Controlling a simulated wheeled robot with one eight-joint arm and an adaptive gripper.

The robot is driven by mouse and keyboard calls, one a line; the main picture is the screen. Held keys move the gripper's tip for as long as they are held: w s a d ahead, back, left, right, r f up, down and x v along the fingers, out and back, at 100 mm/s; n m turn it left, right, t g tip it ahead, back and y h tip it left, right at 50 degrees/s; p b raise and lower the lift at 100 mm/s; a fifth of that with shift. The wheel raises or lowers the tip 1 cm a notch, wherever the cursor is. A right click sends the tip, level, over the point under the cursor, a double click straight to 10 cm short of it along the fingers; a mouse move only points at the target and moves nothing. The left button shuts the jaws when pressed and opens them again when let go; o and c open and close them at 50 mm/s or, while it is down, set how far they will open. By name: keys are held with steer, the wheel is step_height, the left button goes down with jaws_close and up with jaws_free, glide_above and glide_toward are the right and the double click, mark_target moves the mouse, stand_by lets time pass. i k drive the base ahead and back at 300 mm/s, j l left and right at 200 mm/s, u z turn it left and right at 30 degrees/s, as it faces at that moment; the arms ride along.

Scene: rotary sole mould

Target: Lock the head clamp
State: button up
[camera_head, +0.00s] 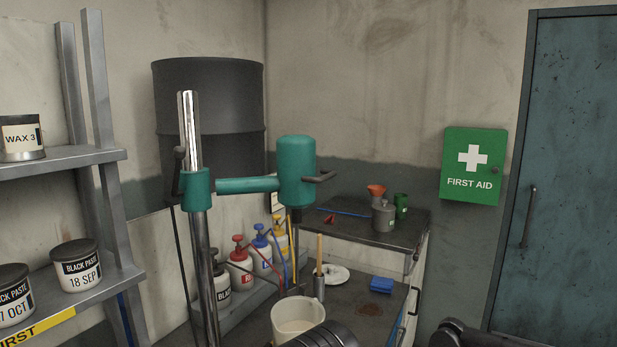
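A mixer stands left of centre. Its teal head (296,170) sits on a teal horizontal arm (245,185), which joins a teal clamp collar (197,188) around a shiny upright column (190,125). A small dark lever (179,160) stands roughly upright at the left of the collar. A dark handle (321,177) sticks out to the right of the head. I cannot tell from this view whether the clamp is tight. Dark arm parts of mine show at the bottom edge, well below the collar and head; no gripper fingers can be made out.
A cream bucket (298,318) stands below the head. Several pump bottles (239,268) line the bench behind. A grey shelf (62,160) with labelled tins is at left. A dark drum (210,110) stands behind the column. A cabinet (375,232) holds small cans.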

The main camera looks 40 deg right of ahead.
mark_target(179, 153)
steer(key=k+j+z, duration=0.25)
steer(key=j, duration=0.35)
steer(key=k+j+z, duration=0.25)
steer(key=k+j, duration=0.15)
steer(key=j, duration=0.15)
steer(key=k+j+z, duration=0.25)
steer(key=k+j, duration=0.15)
steer(key=j, duration=0.1)
